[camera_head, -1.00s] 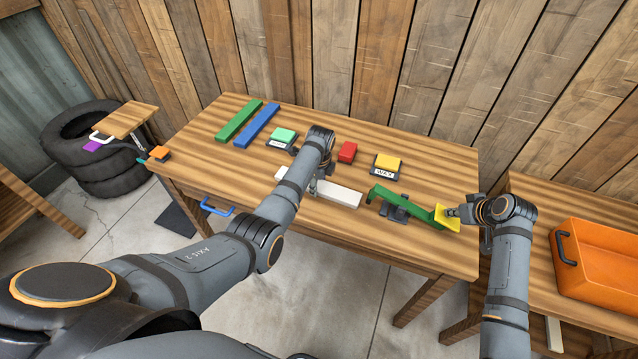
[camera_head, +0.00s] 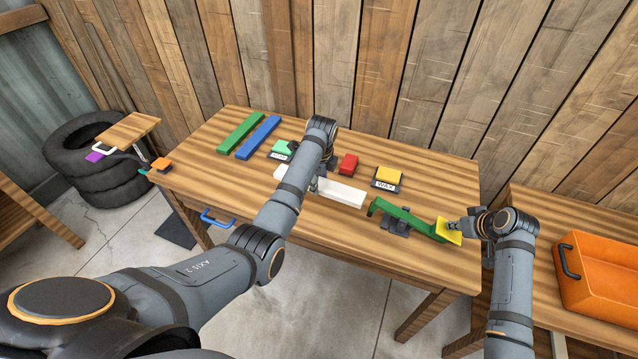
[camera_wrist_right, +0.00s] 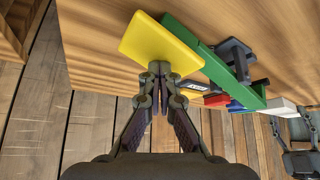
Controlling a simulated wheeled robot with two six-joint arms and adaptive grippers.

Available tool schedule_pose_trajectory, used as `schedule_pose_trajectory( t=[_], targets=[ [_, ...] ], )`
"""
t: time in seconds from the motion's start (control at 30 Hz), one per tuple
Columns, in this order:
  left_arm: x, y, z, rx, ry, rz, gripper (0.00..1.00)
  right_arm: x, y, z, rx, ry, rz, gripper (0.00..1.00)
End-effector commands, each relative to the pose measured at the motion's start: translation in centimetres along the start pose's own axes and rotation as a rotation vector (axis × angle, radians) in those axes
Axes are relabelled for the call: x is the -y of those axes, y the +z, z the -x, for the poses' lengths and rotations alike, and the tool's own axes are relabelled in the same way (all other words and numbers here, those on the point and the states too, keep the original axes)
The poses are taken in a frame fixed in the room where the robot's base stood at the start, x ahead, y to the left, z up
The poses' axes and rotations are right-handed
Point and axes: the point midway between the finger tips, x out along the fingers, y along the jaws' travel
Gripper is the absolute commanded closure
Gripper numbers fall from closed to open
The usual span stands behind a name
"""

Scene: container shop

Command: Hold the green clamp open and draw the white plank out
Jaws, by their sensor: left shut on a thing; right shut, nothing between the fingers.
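The white plank (camera_head: 341,192) lies crosswise near the middle of the workbench. My left gripper (camera_head: 313,188) is shut on it, partly hidden by my arm. The green clamp (camera_head: 404,215) stands just to the right on a dark base, its long lever ending in a yellow pad (camera_head: 449,231). The plank's right end is close to the clamp's left end and looks clear of it. My right gripper (camera_head: 457,226) is shut and empty, its tips at the yellow pad, apparently touching it. In the right wrist view, the tips (camera_wrist_right: 160,72) meet the pad's edge (camera_wrist_right: 160,45).
Green (camera_head: 240,132) and blue (camera_head: 258,137) bars lie at the back left. A mint block (camera_head: 284,147), a red block (camera_head: 348,164) and a yellow block (camera_head: 389,174) sit behind the plank. An orange crate (camera_head: 598,275) stands on the right bench.

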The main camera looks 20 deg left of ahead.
Motion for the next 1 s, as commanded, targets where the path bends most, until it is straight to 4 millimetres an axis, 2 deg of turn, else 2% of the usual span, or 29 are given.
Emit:
schedule_pose_trajectory(
  t=[0.23, 1.0],
  targets=[
    [0.0, 0.0, 0.0, 0.000, -0.001, 0.000, 1.00, 0.1, -0.1, 0.3, 0.003, -0.002, -0.001, 1.00],
    [0.0, 0.0, 0.0, 0.000, -0.001, 0.000, 1.00, 0.0, -3.9, 5.6, 0.000, 0.001, 0.001, 1.00]
  ],
)
